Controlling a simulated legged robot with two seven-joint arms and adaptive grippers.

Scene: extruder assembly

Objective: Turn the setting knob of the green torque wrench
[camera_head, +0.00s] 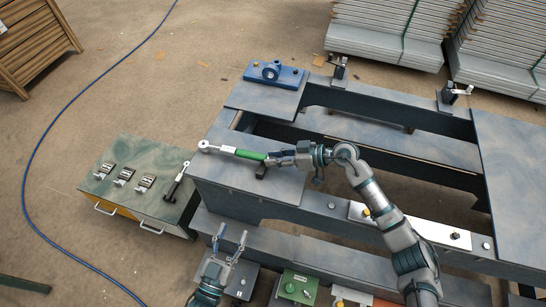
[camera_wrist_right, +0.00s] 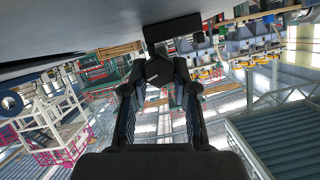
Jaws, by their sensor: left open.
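The green torque wrench (camera_head: 240,153) lies near the left end of the dark workbench, its ring head to the left. Its right end, where the knob would be, is covered by my right gripper (camera_head: 279,159) in the head view. In the right wrist view, the fingers (camera_wrist_right: 160,80) stand on both sides of a dark end piece (camera_wrist_right: 160,71); I cannot tell whether they press on it. My left gripper (camera_head: 231,242) is open and empty, below the bench's left end, with its fingers pointing up in the picture. It is well apart from the wrench.
A dark stand (camera_head: 261,172) is beside the wrench. A blue fixture (camera_head: 272,73) sits on the bench's far end. A green box (camera_head: 298,287) is near my left gripper.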

